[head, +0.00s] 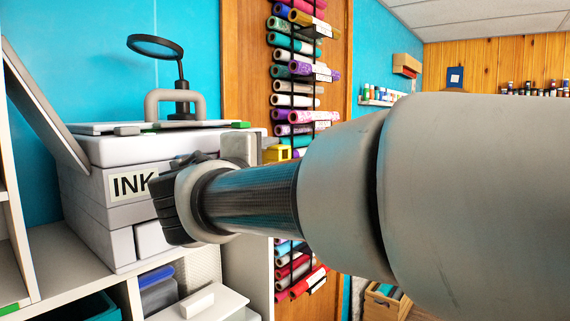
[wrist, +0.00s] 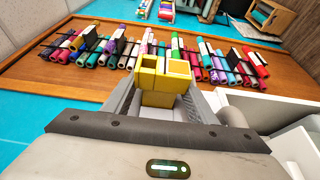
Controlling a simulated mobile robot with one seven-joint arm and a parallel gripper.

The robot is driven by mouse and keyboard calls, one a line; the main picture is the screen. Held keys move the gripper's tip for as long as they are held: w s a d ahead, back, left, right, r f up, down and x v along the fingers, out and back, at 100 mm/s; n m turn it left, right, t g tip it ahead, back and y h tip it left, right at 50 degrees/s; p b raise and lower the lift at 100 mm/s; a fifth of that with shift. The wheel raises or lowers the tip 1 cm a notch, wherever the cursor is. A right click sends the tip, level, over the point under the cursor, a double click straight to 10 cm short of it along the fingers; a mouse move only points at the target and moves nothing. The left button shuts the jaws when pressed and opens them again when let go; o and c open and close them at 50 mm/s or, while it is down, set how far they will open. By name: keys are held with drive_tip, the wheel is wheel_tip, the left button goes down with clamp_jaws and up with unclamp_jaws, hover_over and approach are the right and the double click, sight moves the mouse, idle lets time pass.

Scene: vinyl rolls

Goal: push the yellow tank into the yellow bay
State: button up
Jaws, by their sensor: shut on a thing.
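The yellow tank (wrist: 162,84) is a boxy yellow block with hollow-looking parts, between the two fingers of my gripper (wrist: 160,92) in the wrist view. My gripper is shut on it. In the head view a small part of the yellow tank (head: 276,153) shows beyond my wrist, to the right of the printer. The white and grey printer (head: 110,152) with an INK label (head: 132,184) stands at the left. My arm covers the printer's right side. I cannot make out the yellow bay in either view.
The printer's flap (head: 45,105) is raised at the left. A ring-topped black stand (head: 180,85) shows behind the printer. Racks of vinyl rolls (head: 293,85) hang on the wood panel.

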drive_tip(key=shift+w+a, duration=0.3)
drive_tip(key=o, duration=1.3)
drive_tip(key=shift+r, duration=0.15)
drive_tip(key=shift+c, duration=0.2)
drive_tip(key=shift+a, duration=0.1)
drive_tip(key=shift+s, duration=0.1)
